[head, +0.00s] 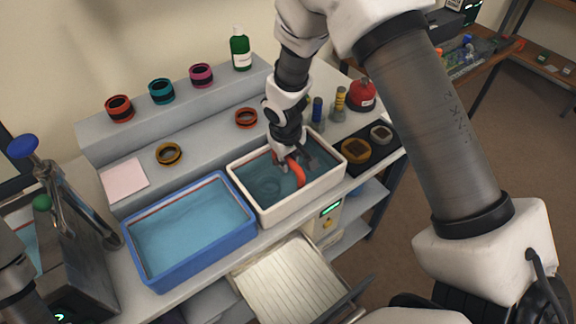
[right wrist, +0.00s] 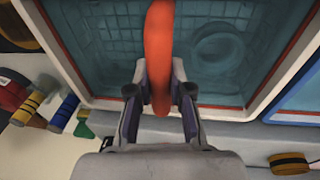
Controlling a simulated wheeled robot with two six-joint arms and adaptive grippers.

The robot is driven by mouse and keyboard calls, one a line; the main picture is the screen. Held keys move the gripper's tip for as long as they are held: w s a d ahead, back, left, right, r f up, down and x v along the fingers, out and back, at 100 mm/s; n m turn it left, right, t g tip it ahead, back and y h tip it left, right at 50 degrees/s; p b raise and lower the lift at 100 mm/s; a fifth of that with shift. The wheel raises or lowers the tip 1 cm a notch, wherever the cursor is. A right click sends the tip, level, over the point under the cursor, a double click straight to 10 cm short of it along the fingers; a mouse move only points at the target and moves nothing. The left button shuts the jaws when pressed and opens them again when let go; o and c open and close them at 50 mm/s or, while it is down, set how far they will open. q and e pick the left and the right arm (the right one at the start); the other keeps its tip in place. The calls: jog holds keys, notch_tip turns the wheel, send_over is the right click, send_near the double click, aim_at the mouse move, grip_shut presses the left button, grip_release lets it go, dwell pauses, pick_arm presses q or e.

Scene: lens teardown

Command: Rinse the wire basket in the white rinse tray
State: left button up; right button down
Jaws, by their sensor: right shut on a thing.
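The white rinse tray (head: 245,208) holds blue-green water and stands right of the blue tray; its rim also shows in the right wrist view (right wrist: 150,110). The wire basket (right wrist: 120,30) shows as a faint grid under the water. A round ring (right wrist: 217,50) shows under the water with it. The basket's orange handle (head: 297,172) rises from the water, and also crosses the right wrist view (right wrist: 160,45). My right gripper (head: 289,158) is over the white tray, shut on this handle, with a finger on each side (right wrist: 160,97). My left gripper is not in view.
The blue tray (head: 147,275) of water adjoins on the left. Behind are rings on ledges, a pink pad (head: 124,180), a green bottle (head: 240,50) and a red container (head: 362,95). A dark mat (head: 366,160) with round parts lies right. A ribbed drainer (head: 290,285) is in front.

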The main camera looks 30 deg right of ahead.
jog(key=shift+r+p, duration=0.45)
jog(key=shift+r, duration=0.15)
jog(key=shift+f, duration=0.15)
jog(key=shift+f+b, duration=0.45)
jog(key=shift+b, duration=0.1)
jog(key=shift+r+p, duration=0.45)
jog(key=shift+r, duration=0.1)
jog(key=shift+f, duration=0.1)
jog(key=shift+f+b, duration=0.45)
jog(key=shift+b, duration=0.05)
